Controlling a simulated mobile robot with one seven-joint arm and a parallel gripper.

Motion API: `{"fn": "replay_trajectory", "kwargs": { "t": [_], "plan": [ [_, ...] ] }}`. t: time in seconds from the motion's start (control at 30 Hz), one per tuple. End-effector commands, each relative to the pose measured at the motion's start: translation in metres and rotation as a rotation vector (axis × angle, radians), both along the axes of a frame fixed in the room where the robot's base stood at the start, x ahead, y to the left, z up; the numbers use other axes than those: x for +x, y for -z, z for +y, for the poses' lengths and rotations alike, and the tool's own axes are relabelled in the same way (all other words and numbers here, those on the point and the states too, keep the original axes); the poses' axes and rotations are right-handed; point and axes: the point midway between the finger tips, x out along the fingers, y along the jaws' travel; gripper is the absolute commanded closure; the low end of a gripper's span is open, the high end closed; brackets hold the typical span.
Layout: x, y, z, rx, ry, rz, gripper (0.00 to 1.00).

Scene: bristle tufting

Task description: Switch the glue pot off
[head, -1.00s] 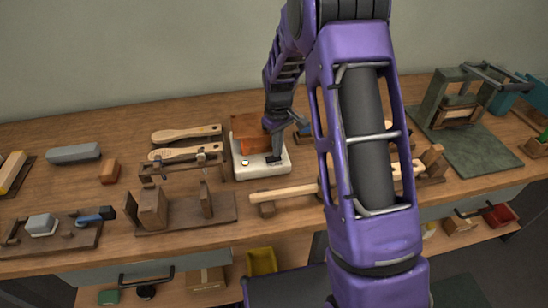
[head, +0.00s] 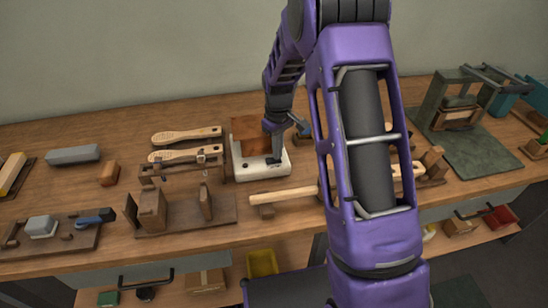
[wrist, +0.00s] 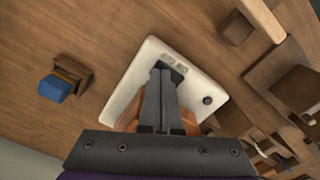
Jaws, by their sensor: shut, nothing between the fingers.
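The glue pot has a white base (head: 262,171) with an orange-brown pot (head: 257,146) on it, on the workbench in the head view. In the wrist view its white base (wrist: 148,58) fills the middle, with small grey markings near one edge and a dark round spot (wrist: 207,100), which looks like an unlit lamp. My gripper (wrist: 165,70) is shut and empty, its fingertips over a dark switch-like patch by the markings. The fingers hide part of that patch, and I cannot tell if they touch it. In the head view my gripper (head: 274,159) is at the base's front.
Two wooden brush handles (head: 186,135) lie left of the pot. A wooden jig (head: 152,208) stands front left, and a wooden bar (head: 284,194) lies in front. A small blue-and-wood item (wrist: 56,88) stands near the pot. My arm covers the bench right of the pot.

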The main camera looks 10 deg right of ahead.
Motion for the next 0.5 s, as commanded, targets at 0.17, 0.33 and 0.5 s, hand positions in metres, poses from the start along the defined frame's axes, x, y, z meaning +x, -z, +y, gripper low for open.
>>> {"fn": "replay_trajectory", "kwargs": {
  "t": [0.17,0.33,0.5],
  "plan": [
    [0.001,-0.019,0.0,0.0,0.0,-0.002,1.0],
    [0.001,-0.033,0.0,0.0,0.0,-0.002,1.0],
    [0.001,-0.046,0.0,0.0,0.0,-0.002,1.0]
  ]
}}
